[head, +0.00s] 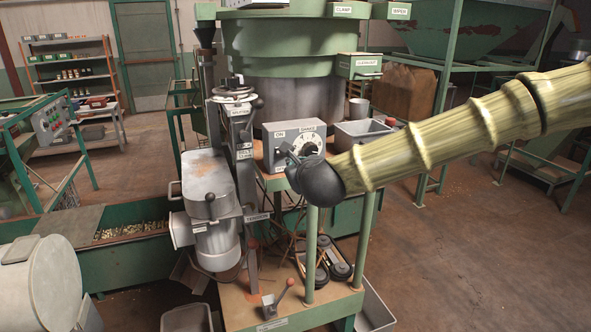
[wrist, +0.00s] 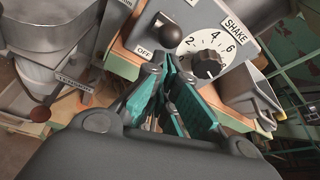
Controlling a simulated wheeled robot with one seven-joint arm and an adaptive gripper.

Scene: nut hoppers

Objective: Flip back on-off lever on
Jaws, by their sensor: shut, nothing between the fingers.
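A grey control box (head: 270,147) with ON and SHAKE labels stands on the bench, behind my gripper in the head view. In the wrist view the same box (wrist: 237,17) shows a numbered SHAKE dial (wrist: 208,64) and an OFF label. A lever with a dark ball knob (wrist: 166,23) sits just above the OFF label. My gripper (wrist: 177,68) is shut and empty, its teal-padded fingers pointing at the box below the knob and dial. It looks apart from the knob. In the head view my gripper (head: 289,157) hides part of the box's front, and the lever is not clear there.
A grey machine with a TENSION label (head: 208,195) stands close left of the box. A large green drum (head: 278,50) rises behind. A small red-knobbed lever (head: 272,302) is on the lower shelf. Open floor (head: 470,250) lies to the right.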

